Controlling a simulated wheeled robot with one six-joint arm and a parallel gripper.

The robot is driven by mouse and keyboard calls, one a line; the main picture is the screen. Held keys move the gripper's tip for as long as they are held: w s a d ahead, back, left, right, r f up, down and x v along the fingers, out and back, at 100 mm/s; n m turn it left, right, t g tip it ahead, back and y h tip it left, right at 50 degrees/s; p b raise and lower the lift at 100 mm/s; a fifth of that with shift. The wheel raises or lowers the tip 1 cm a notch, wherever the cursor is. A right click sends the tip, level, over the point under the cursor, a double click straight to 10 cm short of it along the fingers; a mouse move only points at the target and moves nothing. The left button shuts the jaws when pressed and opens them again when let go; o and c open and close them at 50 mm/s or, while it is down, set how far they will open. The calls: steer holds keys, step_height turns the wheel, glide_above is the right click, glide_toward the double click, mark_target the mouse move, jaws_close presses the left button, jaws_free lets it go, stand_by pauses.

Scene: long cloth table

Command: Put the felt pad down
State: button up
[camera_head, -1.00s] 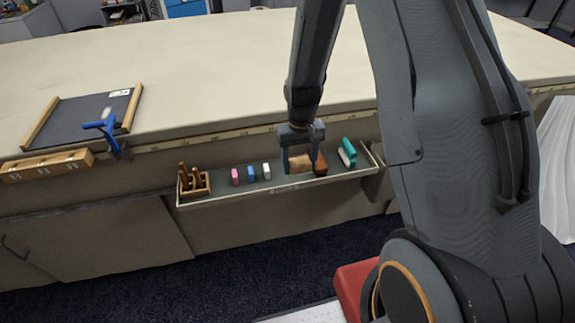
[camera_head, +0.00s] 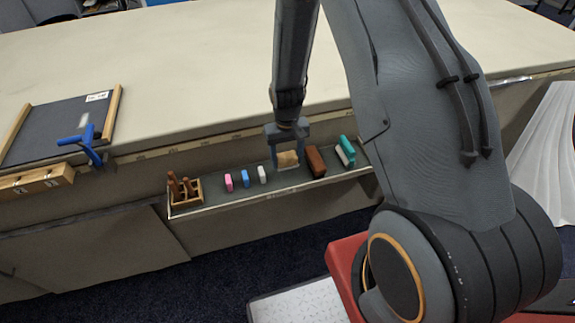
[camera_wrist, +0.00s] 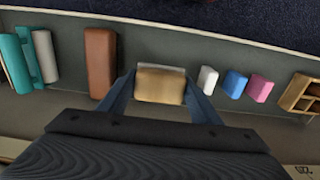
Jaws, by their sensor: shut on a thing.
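The felt pad (camera_head: 288,159) is a small tan block with a pale strip along one edge. My gripper (camera_head: 288,156) is shut on it, pointing down at the narrow tray (camera_head: 228,204) on the table's side. In the wrist view the pad (camera_wrist: 160,86) sits between the two blue-grey fingers (camera_wrist: 160,93). I cannot tell whether its underside touches the tray floor. A brown block (camera_head: 316,160) stands just right of the pad in the head view, with a gap between them. A small white block (camera_head: 262,174) is on its other side.
A blue block (camera_head: 245,178), a pink block (camera_head: 229,182) and a wooden holder (camera_head: 185,190) stand further left in the tray. Teal and white pieces (camera_head: 347,150) are at its right end. A blue-handled tool (camera_head: 84,145) is at the table edge.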

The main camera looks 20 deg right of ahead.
steer(key=shift+f+p, duration=0.55)
steer(key=shift+f, duration=1.55)
steer(key=shift+f, duration=0.1)
steer(key=o, duration=1.2)
step_height(320, 180, up, 11)
steer(key=b, duration=0.3)
steer(key=shift+f, duration=0.1)
steer(key=shift+s+r, duration=0.15)
steer(key=shift+r, duration=0.75)
step_height(320, 180, up, 8)
steer(key=r, duration=0.1)
glide_above(287, 167)
steer(key=s, duration=0.5)
steer(key=shift+t, duration=0.6)
steer(key=s+r, duration=0.2)
steer(key=s, duration=0.1)
steer(key=s+r, duration=0.1)
steer(key=s, duration=0.3)
steer(key=s+r, duration=0.2)
steer(key=s, duration=0.1)
steer(key=shift+s+d+r, duration=0.2)
steer(key=shift+d+r, duration=0.15)
